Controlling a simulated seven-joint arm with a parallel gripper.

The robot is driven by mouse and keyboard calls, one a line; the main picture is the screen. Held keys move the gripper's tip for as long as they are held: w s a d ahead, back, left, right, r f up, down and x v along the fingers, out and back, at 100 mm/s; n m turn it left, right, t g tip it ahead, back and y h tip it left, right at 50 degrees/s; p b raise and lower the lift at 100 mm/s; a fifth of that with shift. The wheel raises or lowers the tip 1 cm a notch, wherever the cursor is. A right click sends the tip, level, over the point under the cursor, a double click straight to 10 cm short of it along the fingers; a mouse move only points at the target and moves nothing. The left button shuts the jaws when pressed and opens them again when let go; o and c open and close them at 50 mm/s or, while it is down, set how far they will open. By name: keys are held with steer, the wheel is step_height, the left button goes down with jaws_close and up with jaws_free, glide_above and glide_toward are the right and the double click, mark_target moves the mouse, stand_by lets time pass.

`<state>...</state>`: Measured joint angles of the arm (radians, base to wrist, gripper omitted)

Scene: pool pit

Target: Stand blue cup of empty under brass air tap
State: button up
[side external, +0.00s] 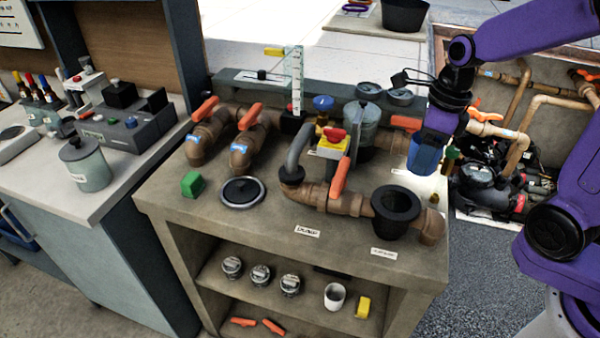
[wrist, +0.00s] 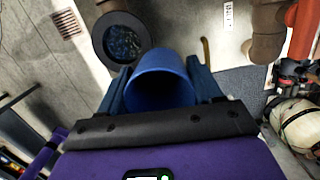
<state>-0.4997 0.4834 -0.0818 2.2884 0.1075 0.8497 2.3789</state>
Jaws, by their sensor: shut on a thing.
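The blue cup (side external: 424,157) is held in the air at the right end of the stone bench. My gripper (side external: 432,140) is shut on it, and the cup looks nearly upright. In the wrist view the cup (wrist: 160,88) sits between the two fingers; its inside is plain blue and no contents show. A small brass fitting under a blue knob (side external: 323,103) stands at the back middle of the bench, left of the cup. Another small brass piece (side external: 434,198) is at the right edge. I cannot tell which is the air tap.
A black strainer pot (side external: 396,208) stands on the bench below and left of the cup; it also shows in the wrist view (wrist: 122,40). Copper pipes with orange handles (side external: 340,175) cross the bench.

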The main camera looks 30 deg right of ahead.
steer(key=shift+s+a+f+m, duration=0.1)
steer(key=shift+s+a+m, duration=0.15)
steer(key=shift+m, duration=0.25)
steer(key=shift+s+a+m, duration=0.1)
steer(key=shift+s+m, duration=0.15)
steer(key=shift+m, duration=0.25)
steer(key=shift+w+f, duration=0.1)
steer(key=shift+w, duration=0.05)
steer(key=w+a+f, duration=0.1)
steer(key=w+f, duration=0.2)
steer(key=w, duration=0.1)
steer(key=w+a+f, duration=0.1)
steer(key=w+f, duration=0.1)
steer(key=w, duration=0.2)
steer(key=w+a+f, duration=0.1)
steer(key=w+f, duration=0.2)
steer(key=w, duration=0.1)
steer(key=shift+f, duration=0.3)
steer(key=shift+w+a+f, duration=0.2)
steer(key=shift+w+f, duration=0.35)
steer(key=shift+f, duration=1.55)
steer(key=shift+f, duration=0.15)
steer(key=o, duration=1)
